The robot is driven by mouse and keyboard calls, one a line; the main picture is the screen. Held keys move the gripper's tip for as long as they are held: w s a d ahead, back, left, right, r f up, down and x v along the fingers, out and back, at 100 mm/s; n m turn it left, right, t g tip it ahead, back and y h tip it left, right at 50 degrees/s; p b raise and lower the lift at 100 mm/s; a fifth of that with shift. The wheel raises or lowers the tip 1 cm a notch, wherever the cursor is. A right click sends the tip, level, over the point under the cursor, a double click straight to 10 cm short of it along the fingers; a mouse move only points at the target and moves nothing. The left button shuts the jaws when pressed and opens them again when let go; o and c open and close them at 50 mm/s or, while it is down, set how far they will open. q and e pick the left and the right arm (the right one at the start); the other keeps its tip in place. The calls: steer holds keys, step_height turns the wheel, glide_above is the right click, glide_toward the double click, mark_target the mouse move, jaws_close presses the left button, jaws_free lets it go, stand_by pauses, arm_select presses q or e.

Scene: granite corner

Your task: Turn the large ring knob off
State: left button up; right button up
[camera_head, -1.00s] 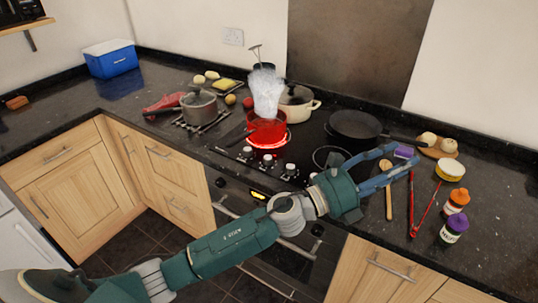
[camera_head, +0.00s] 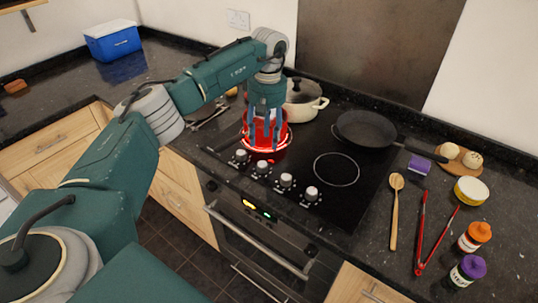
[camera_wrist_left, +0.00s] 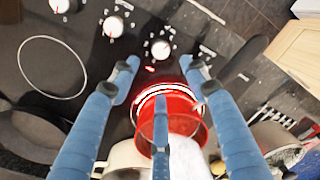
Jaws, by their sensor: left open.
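Several white-topped knobs stand in a row along the hob's front edge: the first from the left (camera_head: 240,157), the second (camera_head: 263,167), the third (camera_head: 286,180) and the last (camera_head: 311,194). I cannot tell which serves the large ring. A red pot (camera_head: 279,136) sits on a red-glowing ring behind the leftmost knobs. In the left wrist view, the fingers spread around a knob (camera_wrist_left: 160,49) and the pot (camera_wrist_left: 186,112), without visible grip. My right gripper is out of view.
An unlit ring (camera_head: 336,169) lies bare on the hob. A cream pot (camera_head: 302,104) and a black pan (camera_head: 366,129) stand at the back. A wooden spoon (camera_head: 395,212), red tongs (camera_head: 421,236) and jars (camera_head: 474,236) lie or stand to the right.

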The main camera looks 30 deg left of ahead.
mark_target(263, 164)
arm_select(q)
steer(key=shift+s+f+p, duration=0.55)
steer(key=shift+s+f, duration=0.3)
steer(key=shift+f, duration=0.3)
step_height(263, 164, down, 4)
steer(key=shift+w+r+p, duration=0.1)
steer(key=shift+r+p, duration=0.15)
steer(key=shift+p, duration=0.3)
step_height(263, 164, down, 4)
steer(key=shift+w+r+p, duration=0.1)
steer(key=shift+w+p, duration=0.05)
steer(key=shift+p, duration=0.3)
steer(key=c, duration=1.1)
steer(key=shift+c, duration=0.3)
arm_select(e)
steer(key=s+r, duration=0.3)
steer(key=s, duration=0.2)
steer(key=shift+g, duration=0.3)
